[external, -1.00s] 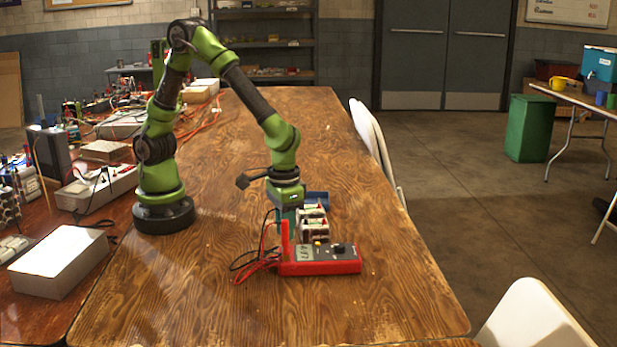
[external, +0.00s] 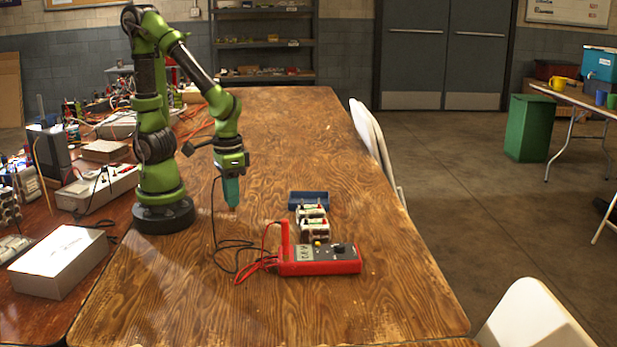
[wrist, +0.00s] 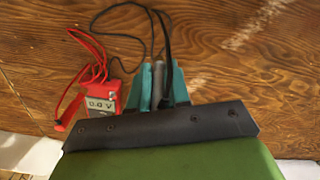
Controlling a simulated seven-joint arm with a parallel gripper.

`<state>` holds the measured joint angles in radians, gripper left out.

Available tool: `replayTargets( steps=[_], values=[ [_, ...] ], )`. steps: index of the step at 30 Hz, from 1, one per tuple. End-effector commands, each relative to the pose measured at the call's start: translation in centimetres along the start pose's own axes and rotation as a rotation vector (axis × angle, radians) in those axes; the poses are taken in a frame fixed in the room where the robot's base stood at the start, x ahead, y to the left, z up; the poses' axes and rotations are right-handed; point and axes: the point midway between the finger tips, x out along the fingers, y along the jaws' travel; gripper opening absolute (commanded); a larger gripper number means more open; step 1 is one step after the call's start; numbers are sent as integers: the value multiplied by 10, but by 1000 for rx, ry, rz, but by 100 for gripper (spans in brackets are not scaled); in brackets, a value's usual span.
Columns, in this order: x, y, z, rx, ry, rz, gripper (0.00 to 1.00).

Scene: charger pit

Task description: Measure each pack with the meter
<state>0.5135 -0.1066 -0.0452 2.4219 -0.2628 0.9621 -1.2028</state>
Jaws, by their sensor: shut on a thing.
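My gripper (external: 232,203) hangs over the wooden table, left of the packs and apart from them. Its teal fingers are shut on a black probe (wrist: 158,78), whose black lead (external: 215,215) runs down to the meter. Two white packs, the near one (external: 314,229) and the far one (external: 312,211), stand in a row behind the meter, with red and black parts on top. The red meter (external: 320,267) lies on the table; in the wrist view it (wrist: 102,105) reads 0.0 V. A red upright piece (external: 285,239) stands at its left end.
A blue tray (external: 309,199) sits just behind the packs. Red and black leads lie in loops left of the meter. White boxes (external: 60,262) and a power strip crowd the left side. The table (external: 280,130) is clear behind the tray and at the front.

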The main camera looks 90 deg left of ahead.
Motion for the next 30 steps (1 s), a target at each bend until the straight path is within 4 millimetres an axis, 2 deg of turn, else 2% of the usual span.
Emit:
replayTargets(
  steps=[5, 8, 11, 18, 21, 25, 28, 30],
  values=[
    [1, -15, 3, -27, -6, -7, 0],
    [2, -16, -13, -87, -15, -13, 0],
    [-4, -12, -48, -149, -19, -9, 0],
    [-26, -12, -142, -201, -18, 0, 0],
    [-35, -15, -170, -184, -12, 2, 0],
    [-47, -13, -188, -139, -2, 5, 0],
    [-51, -12, -190, -101, 0, 3, 0],
    [-46, -13, -188, -90, -6, -3, 0]
  ],
)
